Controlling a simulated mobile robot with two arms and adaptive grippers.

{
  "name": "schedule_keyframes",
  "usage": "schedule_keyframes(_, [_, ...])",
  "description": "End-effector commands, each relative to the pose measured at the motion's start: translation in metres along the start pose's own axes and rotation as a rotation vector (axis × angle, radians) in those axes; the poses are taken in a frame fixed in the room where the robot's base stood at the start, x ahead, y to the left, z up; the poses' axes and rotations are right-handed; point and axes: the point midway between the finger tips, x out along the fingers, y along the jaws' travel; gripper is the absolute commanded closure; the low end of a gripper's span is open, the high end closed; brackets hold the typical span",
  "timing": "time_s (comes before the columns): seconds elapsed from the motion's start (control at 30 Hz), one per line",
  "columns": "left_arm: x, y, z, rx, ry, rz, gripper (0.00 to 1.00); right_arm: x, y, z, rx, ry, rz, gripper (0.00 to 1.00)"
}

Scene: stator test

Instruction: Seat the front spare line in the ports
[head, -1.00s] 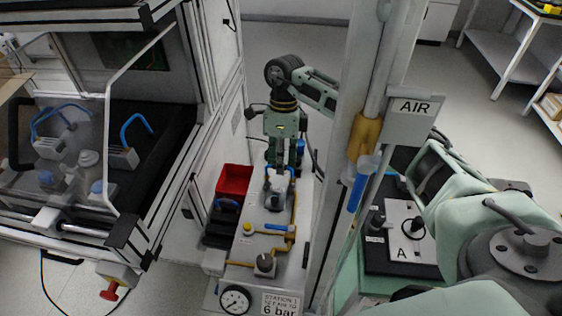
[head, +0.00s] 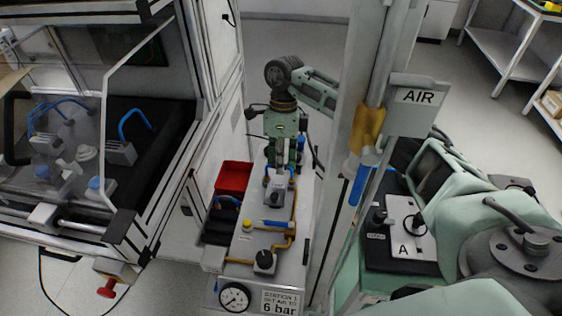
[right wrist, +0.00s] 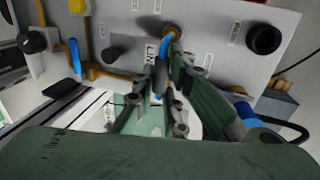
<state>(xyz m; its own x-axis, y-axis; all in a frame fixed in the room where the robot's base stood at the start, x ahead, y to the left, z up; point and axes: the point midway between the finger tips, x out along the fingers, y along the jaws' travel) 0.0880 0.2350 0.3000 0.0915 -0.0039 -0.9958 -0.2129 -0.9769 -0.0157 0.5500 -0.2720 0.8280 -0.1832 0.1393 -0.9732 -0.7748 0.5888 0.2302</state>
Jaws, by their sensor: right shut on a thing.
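My right gripper (head: 282,160) is over the far end of the grey station panel (head: 240,268), fingers pointing down. In the right wrist view its fingers (right wrist: 163,100) are closed around a narrow blue piece of the front spare line (right wrist: 158,97). Blue parts of the line (head: 268,172) show beside the fingers in the head view, close above the panel fittings. The fingers hide the line's middle, and I cannot tell whether its ends touch the ports. A brass port (right wrist: 172,32) shows on the panel beyond the fingers. My left gripper is not in view.
A red bin (head: 233,177) stands left of the panel, with another blue line (head: 228,199) in a dark bin before it. A black knob (head: 264,261) and a gauge (head: 234,297) are at the panel's near end. The AIR post (head: 372,90) stands right of the panel.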

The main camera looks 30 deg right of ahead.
Motion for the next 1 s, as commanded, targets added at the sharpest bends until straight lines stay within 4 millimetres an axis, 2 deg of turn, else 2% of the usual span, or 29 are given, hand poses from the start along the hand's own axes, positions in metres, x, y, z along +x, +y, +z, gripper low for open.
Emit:
schedule_keyframes(0.6, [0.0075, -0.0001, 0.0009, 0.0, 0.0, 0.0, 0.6, 0.0095, -0.0027, -0.0002, 0.0, 0.0, 0.0, 1.0])
schedule_keyframes(0.63, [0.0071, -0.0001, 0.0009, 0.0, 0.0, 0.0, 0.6, 0.009, -0.0025, -0.0001, 0.0, 0.0, 0.0, 0.87])
schedule_keyframes(0.8, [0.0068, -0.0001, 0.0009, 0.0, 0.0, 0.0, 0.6, 0.0087, -0.0024, -0.0001, 0.0, 0.0, 0.0, 0.72])
schedule_keyframes(0.87, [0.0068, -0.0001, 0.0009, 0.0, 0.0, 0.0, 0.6, 0.0088, -0.0024, -0.0001, 0.0, 0.0, 0.0, 0.67])
schedule_keyframes(1.0, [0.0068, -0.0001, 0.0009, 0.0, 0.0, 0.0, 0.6, 0.0088, -0.0024, -0.0001, 0.0, 0.0, 0.0, 0.67])
